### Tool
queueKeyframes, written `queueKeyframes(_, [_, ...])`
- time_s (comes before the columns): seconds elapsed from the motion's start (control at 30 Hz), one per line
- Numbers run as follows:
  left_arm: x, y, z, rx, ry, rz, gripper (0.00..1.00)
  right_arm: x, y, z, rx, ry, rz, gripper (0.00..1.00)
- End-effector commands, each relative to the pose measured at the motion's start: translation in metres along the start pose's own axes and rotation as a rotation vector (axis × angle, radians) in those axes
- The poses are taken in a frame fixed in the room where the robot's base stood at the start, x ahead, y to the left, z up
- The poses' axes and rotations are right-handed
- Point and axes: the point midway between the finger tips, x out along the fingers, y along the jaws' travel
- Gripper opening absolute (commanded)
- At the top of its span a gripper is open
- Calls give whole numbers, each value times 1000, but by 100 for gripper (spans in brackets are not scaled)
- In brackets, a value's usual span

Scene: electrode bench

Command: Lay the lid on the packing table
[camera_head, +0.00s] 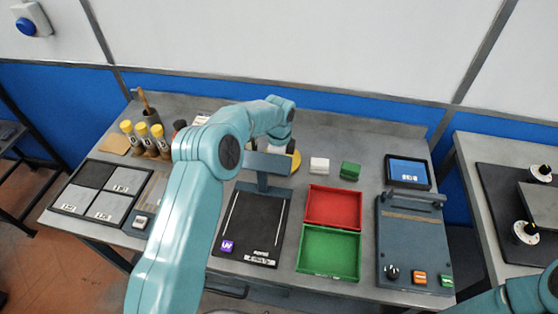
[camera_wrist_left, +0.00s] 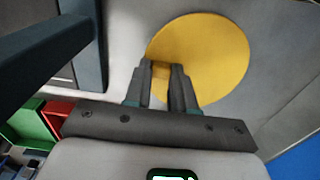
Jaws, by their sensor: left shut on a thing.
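The lid, a round yellow disc (camera_wrist_left: 215,50), fills the upper middle of the left wrist view. My left gripper (camera_wrist_left: 161,68) is shut on a small yellow raised part of it. In the head view the lid's yellow edge (camera_head: 295,163) shows behind the lamp-like stand, mostly covered by my left arm and gripper (camera_head: 291,146). I cannot tell whether the lid touches the bench (camera_head: 340,133) or hangs above it. My right arm shows only at the bottom right corner; its gripper is out of view. No surface is clearly marked as the packing table.
A dark stand (camera_head: 265,168) is close to the lid. White (camera_head: 319,164) and green (camera_head: 350,171) blocks lie right of it. Red (camera_head: 333,207) and green (camera_head: 329,250) trays are in front. Yellow-capped bottles (camera_head: 143,140) stand left. Another table (camera_head: 470,148) is at right.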

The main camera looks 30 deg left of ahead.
Motion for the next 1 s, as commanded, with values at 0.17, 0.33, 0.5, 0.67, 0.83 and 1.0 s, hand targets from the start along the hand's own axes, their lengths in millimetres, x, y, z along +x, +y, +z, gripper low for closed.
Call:
queueKeyframes(0.17, [-1, 0, 0, 0, 0, -2, 0, 0, 0, 0, 0, 0, 0, 43])
queueKeyframes(0.33, [5, 0, 0, 0, 0, -1, 0, 5, 2, 0, 0, 0, 0, 43])
queueKeyframes(0.5, [4, 0, 0, 1, 0, 0, 50, 4, 2, 0, 0, 0, 0, 43])
queueKeyframes(0.67, [4, 0, 0, 1, 0, 0, 50, 4, 2, 0, 0, 0, 0, 43])
queueKeyframes(0.83, [0, 0, 0, 1, 0, 0, 50, 1, 0, 0, 0, 0, 0, 43])
queueKeyframes(1.0, [-22, -1, 0, 0, 1, -5, 50, 4, 2, 0, 0, 0, 0, 43])
